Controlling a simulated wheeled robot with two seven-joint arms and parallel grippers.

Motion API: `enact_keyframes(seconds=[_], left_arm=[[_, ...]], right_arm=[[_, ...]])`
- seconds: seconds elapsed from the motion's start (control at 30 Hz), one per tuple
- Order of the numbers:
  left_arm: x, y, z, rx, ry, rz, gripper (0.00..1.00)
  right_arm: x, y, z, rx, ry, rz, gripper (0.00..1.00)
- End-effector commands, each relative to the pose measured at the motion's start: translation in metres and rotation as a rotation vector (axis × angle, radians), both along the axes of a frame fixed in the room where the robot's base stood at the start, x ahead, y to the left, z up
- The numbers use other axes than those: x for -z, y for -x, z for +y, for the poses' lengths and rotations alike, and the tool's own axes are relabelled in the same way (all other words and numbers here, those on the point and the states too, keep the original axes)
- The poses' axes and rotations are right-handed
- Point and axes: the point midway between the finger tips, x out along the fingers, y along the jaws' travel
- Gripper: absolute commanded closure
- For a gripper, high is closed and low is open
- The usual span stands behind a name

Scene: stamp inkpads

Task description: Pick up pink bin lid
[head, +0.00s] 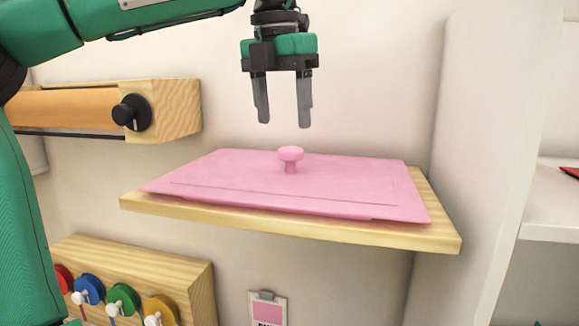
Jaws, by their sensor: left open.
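The pink bin lid (350,185) lies flat on a light wooden shelf (300,229) fixed to the wall. It is a thin rectangular panel with a round knob (291,158) standing up near its middle. My left gripper (284,122) hangs above the lid, pointing down, with its two grey fingers apart and nothing between them. The fingertips are a little above the knob and do not touch it. My right gripper is not in view.
A wooden box with an orange roll and black knob (131,112) is mounted at the left. Below it a wooden block (150,265) holds several coloured discs. A pink-marked tag (267,309) hangs under the shelf. A white upright panel (480,150) closes the right side.

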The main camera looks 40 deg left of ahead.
Motion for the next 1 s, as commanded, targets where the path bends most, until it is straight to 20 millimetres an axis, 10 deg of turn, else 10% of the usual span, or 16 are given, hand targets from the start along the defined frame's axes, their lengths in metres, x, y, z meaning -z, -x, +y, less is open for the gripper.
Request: enact_keyframes(seconds=[0.37,1.0], left_arm=[[0.026,-0.004,0.0,0.001,0.0,0.003,0.37],[0.074,-0.01,-0.002,-0.001,0.0,0.0,0.37]], right_arm=[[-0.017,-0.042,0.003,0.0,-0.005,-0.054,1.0],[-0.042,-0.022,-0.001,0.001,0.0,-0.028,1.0]])
